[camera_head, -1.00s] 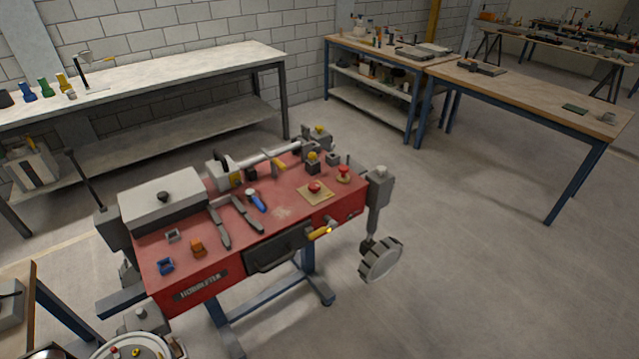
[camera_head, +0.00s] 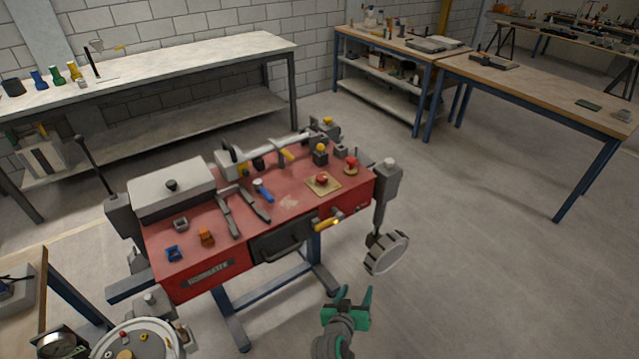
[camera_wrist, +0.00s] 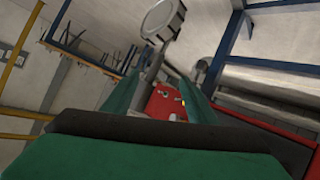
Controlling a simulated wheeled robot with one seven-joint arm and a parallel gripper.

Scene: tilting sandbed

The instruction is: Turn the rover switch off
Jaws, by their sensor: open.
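A red machine body (camera_head: 190,270) on blue legs stands in the middle of the head view; I take it as the rover. A yellow-handled lever (camera_head: 327,224) sticks out of its front right edge. A red knob on a tan plate (camera_head: 322,180) and a red-topped control (camera_head: 351,165) are on its top. I cannot tell which control is the switch. My green gripper (camera_head: 350,294) is open and empty, in front of and below the front right edge, apart from it. In the wrist view, red panel (camera_wrist: 166,104) shows between the open fingers.
A grey toothed wheel (camera_head: 387,253) hangs at the machine's right side, near my gripper. A grey box (camera_head: 170,188) and loose tools lie on the red top. A round gauge unit (camera_head: 135,340) is at bottom left. Floor (camera_head: 480,270) to the right is clear.

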